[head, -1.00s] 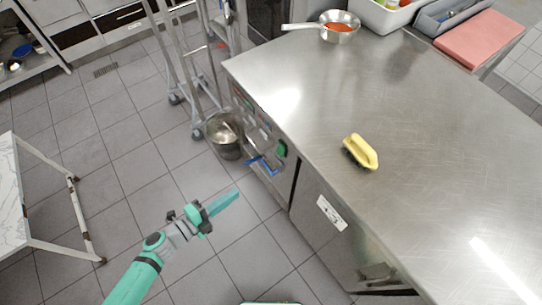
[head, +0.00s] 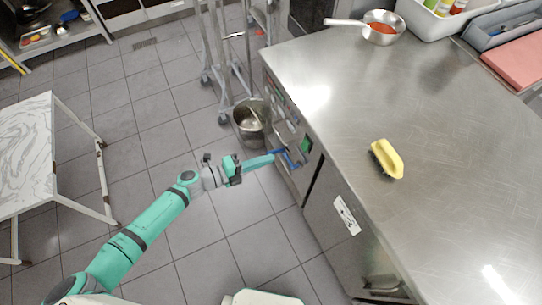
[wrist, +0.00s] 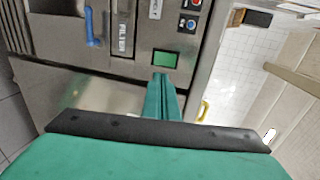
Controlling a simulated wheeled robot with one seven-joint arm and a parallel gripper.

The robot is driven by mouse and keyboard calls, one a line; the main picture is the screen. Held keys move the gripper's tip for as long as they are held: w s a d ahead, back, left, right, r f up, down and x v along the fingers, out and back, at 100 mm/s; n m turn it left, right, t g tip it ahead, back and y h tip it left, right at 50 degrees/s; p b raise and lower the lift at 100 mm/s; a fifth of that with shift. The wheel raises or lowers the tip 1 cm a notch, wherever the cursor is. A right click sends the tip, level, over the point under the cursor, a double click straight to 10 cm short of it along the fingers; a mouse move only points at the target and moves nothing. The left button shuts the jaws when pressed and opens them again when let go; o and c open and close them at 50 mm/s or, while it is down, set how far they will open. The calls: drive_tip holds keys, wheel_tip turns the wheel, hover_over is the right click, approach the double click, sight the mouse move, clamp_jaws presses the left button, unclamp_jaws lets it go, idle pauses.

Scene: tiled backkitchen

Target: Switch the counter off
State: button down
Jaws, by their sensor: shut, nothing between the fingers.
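The steel counter (head: 340,95) has a control panel on its left side face. A green rectangle (head: 306,145) on that panel also shows in the wrist view (wrist: 164,58). In the wrist view a red button (wrist: 195,3) and a blue button (wrist: 187,24) sit above and right of the green rectangle. A blue lever (wrist: 92,27) is to the left, and it shows in the head view (head: 290,158). My gripper (head: 273,156) is shut and empty, its fingertips (wrist: 162,78) just below the green rectangle in the wrist view. I cannot tell whether they touch the panel.
A metal bucket (head: 250,120) stands on the floor beside the panel, near a wheeled rack (head: 222,60). A yellow brush (head: 388,158) and a pan (head: 380,28) are on the counter top. A marble-topped table (head: 25,150) is at left. Tiled floor between is clear.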

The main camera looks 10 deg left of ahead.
sight(303, 147)
drive_tip(key=x, duration=1.2)
